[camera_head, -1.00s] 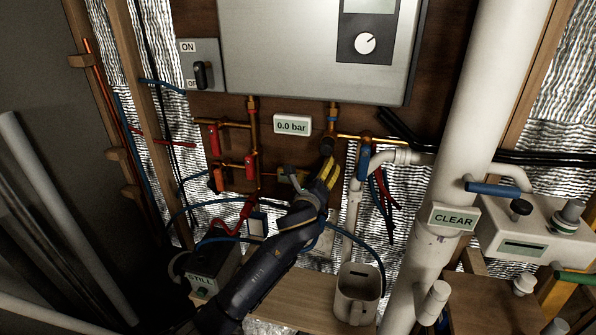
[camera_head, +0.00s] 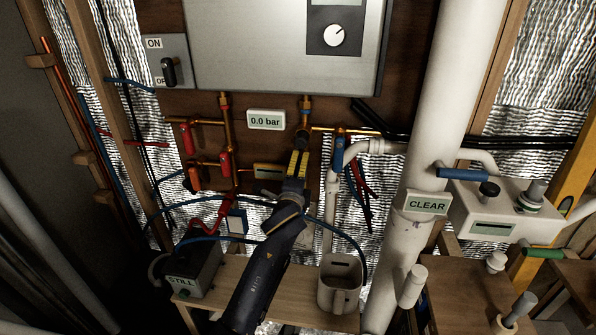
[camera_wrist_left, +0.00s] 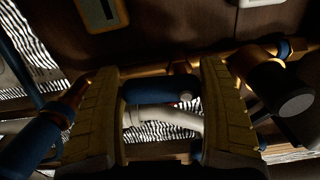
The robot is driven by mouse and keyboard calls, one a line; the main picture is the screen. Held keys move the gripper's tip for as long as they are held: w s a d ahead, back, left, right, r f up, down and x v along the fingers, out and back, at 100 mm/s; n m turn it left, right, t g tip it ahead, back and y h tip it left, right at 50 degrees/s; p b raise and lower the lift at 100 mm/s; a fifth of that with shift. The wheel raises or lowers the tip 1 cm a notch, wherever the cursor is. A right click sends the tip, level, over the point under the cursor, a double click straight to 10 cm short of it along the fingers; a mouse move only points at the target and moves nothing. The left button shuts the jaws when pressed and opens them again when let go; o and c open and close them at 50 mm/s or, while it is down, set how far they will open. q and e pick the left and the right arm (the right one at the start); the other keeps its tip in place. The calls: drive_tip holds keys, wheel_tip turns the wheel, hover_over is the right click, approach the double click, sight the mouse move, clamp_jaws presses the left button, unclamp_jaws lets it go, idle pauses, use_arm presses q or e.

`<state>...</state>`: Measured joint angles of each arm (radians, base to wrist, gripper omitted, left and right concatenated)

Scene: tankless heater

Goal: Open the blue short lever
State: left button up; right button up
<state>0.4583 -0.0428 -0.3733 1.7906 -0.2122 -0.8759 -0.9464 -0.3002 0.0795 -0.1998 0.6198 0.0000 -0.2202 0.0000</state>
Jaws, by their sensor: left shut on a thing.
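In the left wrist view, a short blue lever (camera_wrist_left: 158,88) lies crosswise between the two yellow fingers, its ends against them. My left gripper (camera_wrist_left: 162,110) is shut on it. In the head view my left gripper (camera_head: 298,162) reaches up from below to the copper pipework under the heater, its yellow fingers close together. The held lever is hidden there by the fingers. Another blue handle (camera_head: 338,152) stands upright just right of the fingers, apart from them. In the wrist view another blue handle (camera_wrist_left: 30,145) is at lower left. My right gripper is not in view.
Above is the grey heater (camera_head: 260,50), with a "0.0 bar" display (camera_head: 266,120) below it. Red-handled valves (camera_head: 225,162) are left of the gripper. A beige jug (camera_head: 340,285) stands on the wooden shelf (camera_head: 270,295). A thick white pipe (camera_head: 450,100) rises at right.

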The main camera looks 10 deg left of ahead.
use_arm(q)
drive_tip(key=shift+d+f+n, duration=0.15)
drive_tip(key=shift+n, duration=0.35)
drive_tip(key=o, duration=1.6)
drive_tip(key=shift+c, duration=0.2)
drive_tip(key=s, duration=1.2)
drive_tip(key=shift+a, duration=0.35)
drive_tip(key=w, duration=1.2)
drive_tip(key=shift+d, duration=0.35)
drive_tip(key=shift+s, duration=0.15)
